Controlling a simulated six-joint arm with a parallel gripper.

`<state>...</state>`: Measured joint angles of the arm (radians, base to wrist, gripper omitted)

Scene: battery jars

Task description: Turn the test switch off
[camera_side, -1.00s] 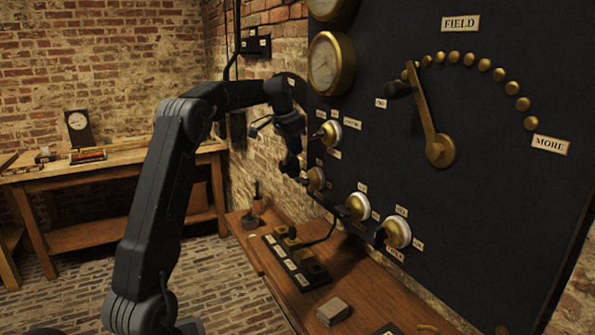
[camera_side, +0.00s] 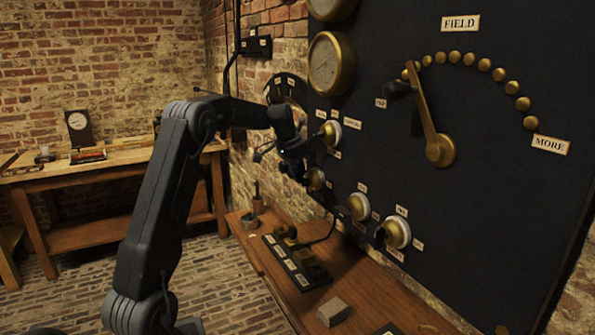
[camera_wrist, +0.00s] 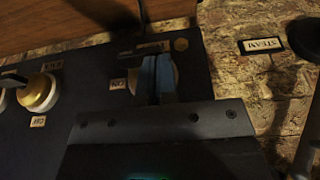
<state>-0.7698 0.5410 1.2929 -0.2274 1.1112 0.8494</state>
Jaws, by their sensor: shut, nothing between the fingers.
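The panel carries several brass rotary switches on pale round bases: an upper one (camera_side: 329,133), one below it (camera_side: 316,179), and two lower right (camera_side: 358,206) (camera_side: 397,233). Their small labels are too blurred to tell which is the test switch. My gripper (camera_side: 303,172) is at the panel's left part, close to the second switch; contact cannot be told. In the wrist view, my gripper's blue fingers (camera_wrist: 156,72) are together and empty, covering much of a round switch base (camera_wrist: 172,76). Another brass switch (camera_wrist: 40,92) shows to the left with a dark handle.
A wooden bench (camera_side: 375,290) below the panel holds a terminal block (camera_side: 290,262) and a small grey block (camera_side: 332,311). Gauges (camera_side: 330,63) and a large field lever (camera_side: 428,115) are on the panel. A STEAM label (camera_wrist: 261,45) is on the brick wall.

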